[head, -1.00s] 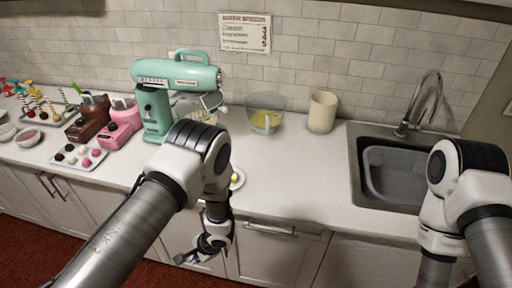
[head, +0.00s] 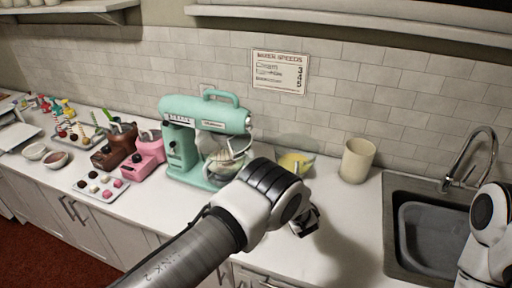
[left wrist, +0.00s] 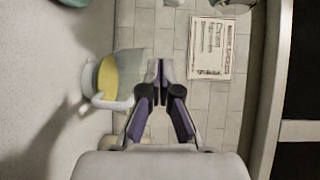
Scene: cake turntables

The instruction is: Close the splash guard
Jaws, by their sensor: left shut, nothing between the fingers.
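The teal stand mixer (head: 205,125) stands on the counter at the centre-left in the head view, its head level. A clear mixing bowl (head: 216,167) sits under it. A pale curved part by the whisk, possibly the splash guard (head: 236,146), shows above the bowl; its exact position is hard to tell. My left gripper (head: 307,224) is shut and empty, to the right of the mixer and apart from it. In the left wrist view its fingertips (left wrist: 160,68) are together. My right arm shows only at the right edge; its gripper is out of view.
A clear pitcher with yellow contents (head: 293,162) stands behind my left arm, and shows beside the fingers in the left wrist view (left wrist: 107,80). A cream canister (head: 357,160) and a sink (head: 394,235) are to the right. Pink (head: 148,152) and brown (head: 115,150) dispensers stand left of the mixer.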

